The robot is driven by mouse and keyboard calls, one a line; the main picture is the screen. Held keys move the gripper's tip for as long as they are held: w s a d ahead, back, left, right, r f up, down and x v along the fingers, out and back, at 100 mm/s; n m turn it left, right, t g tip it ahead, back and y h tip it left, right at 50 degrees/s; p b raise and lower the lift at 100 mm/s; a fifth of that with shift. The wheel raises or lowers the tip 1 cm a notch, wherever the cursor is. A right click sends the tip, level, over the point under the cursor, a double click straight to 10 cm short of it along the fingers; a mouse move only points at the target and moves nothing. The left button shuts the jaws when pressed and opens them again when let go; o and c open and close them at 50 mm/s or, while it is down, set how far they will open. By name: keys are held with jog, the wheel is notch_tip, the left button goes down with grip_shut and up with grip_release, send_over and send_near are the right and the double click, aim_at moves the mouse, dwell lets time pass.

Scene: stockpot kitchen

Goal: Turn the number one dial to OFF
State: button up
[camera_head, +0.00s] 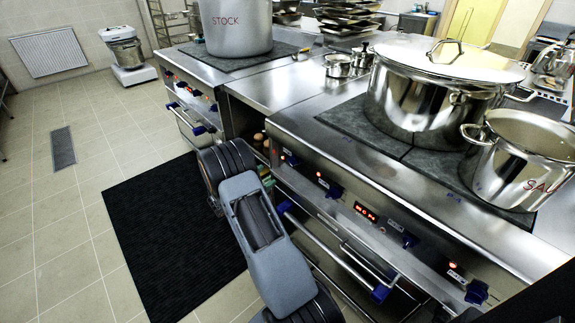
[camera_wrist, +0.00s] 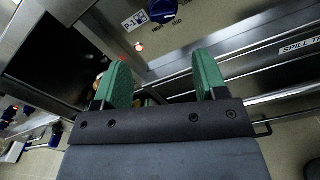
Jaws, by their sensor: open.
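In the wrist view, a blue dial (camera_wrist: 162,10) sits on the steel front panel at the top edge, partly cut off. A white "P-1" label (camera_wrist: 136,20) is to its left, and a small red light (camera_wrist: 139,47) glows below. The dial's setting cannot be read. In the head view, the leftmost blue dial (camera_head: 291,158) on the near range appears to be the same one. My gripper (camera_wrist: 165,80) is open and empty, its two green fingers apart, with the dial beyond and above them in the picture.
Other blue dials (camera_head: 331,190) line the front panel beside a red display (camera_head: 365,211). An oven handle bar (camera_head: 320,236) juts out below. An open shelf gap (camera_head: 259,140) lies left of the range. A large lidded pot (camera_head: 420,105) stands on top. A black mat (camera_head: 165,235) covers floor.

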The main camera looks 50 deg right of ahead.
aim_at(291, 161)
jog(key=d, duration=0.8)
jog(key=s+d, duration=0.1)
jog(key=d, duration=0.3)
jog(key=shift+s+d, duration=0.1)
jog(key=shift+d, duration=0.25)
